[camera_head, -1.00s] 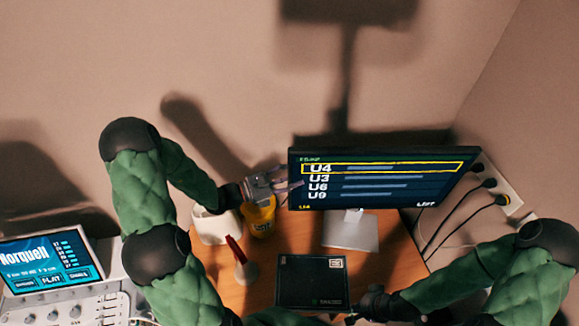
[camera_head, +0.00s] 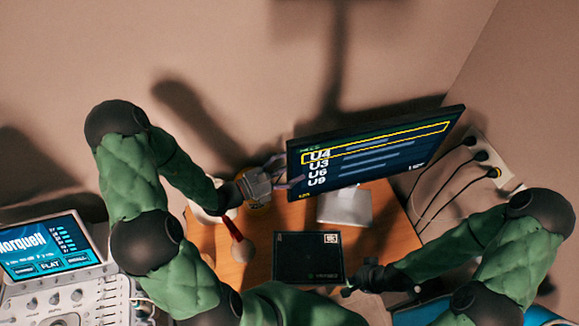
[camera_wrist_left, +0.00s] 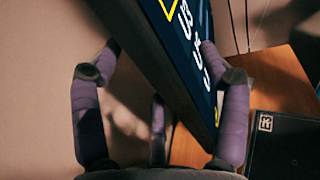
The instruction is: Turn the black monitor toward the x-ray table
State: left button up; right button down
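The black monitor (camera_head: 375,150) stands on a silver foot (camera_head: 345,206) on the wooden desk, its lit screen facing me and slanting, with the right side higher in the head view. My left gripper (camera_head: 285,174) is at the monitor's left edge. In the left wrist view its purple fingers (camera_wrist_left: 160,105) are spread on both sides of the monitor's edge (camera_wrist_left: 150,65). The right finger is close to or against the screen, and a gap shows on the other side. My right gripper (camera_head: 362,278) is low beside a black box; its fingers are too small to read. I cannot identify the x-ray table for certain.
The flat black box (camera_head: 308,258) lies on the desk (camera_head: 395,225) in front of the monitor. A yellow cup, mostly hidden, and a red-handled item (camera_head: 237,240) are near my left gripper. Cables run to a wall socket (camera_head: 490,160). A console (camera_head: 50,250) stands left; a blue surface (camera_head: 535,315) shows lower right.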

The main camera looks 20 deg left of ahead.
pick_arm(q)
jog(key=shift+s, duration=0.1)
jog(key=v, duration=1.2)
dwell(0.5)
